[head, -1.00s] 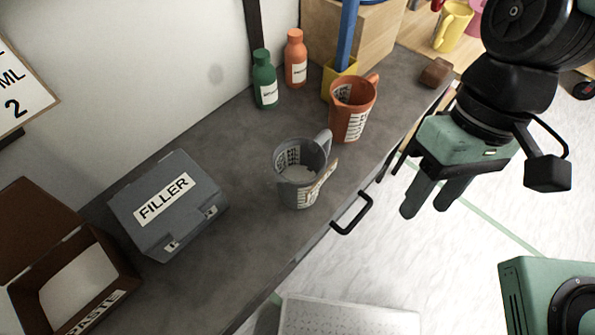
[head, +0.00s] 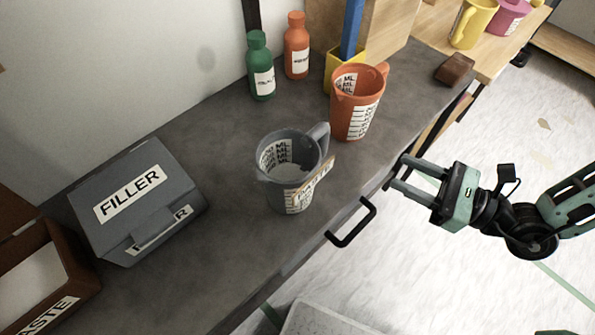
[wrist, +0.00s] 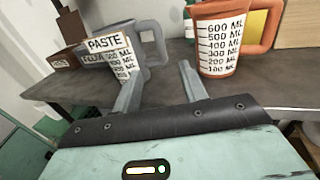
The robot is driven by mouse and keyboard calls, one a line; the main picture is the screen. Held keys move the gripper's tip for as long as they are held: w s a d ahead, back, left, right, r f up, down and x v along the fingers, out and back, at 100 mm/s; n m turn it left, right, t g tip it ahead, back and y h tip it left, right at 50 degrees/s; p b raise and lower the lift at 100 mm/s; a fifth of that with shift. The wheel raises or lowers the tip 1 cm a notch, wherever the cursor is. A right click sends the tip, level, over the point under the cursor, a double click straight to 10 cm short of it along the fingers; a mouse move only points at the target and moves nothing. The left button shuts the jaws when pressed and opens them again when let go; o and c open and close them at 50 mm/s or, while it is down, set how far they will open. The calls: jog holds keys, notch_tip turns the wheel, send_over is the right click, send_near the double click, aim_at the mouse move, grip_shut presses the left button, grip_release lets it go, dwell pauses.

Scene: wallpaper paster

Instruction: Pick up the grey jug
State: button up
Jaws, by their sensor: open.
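The grey jug (head: 274,190) stands upright on the dark worktop (head: 215,245). It has a measuring scale inside, and its handle is towards the back right. In the wrist view the grey jug (wrist: 147,62) is at upper left, with a label reading PASTE on its front. My gripper (head: 391,174) is at the worktop's front edge, to the right of the jug and apart from it. Its two fingers are spread with nothing between them. In the wrist view my gripper (wrist: 158,85) points towards the gap between the grey jug and the orange jug (wrist: 222,45).
The orange jug (head: 352,118) stands behind and right of the grey jug. Green (head: 261,75) and orange (head: 296,50) bottles stand near the wall. A FILLER box (head: 130,195) is at left. A black drawer handle (head: 352,238) sticks out in front. The worktop between jug and FILLER box is clear.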

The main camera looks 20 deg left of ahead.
jog(key=p, duration=0.2)
send_near(323, 140)
jog(key=a, duration=0.1)
jog(key=w+a, duration=0.1)
jog(key=a, duration=0.2)
jog(key=shift+w+a+f, duration=0.2)
jog(key=shift+w, duration=0.15)
jog(key=shift+w+a+f+p, duration=0.15)
jog(key=shift+a+p, duration=0.15)
jog(key=shift+a, duration=0.65)
jog(key=shift+s+a+f+p, duration=0.15)
jog(key=shift+a+p, duration=0.2)
jog(key=shift+a, duration=0.6)
jog(key=shift+w+a+f+p, duration=0.15)
jog(key=shift+a+p, duration=0.15)
jog(key=shift+a, duration=0.7)
grip_shut()
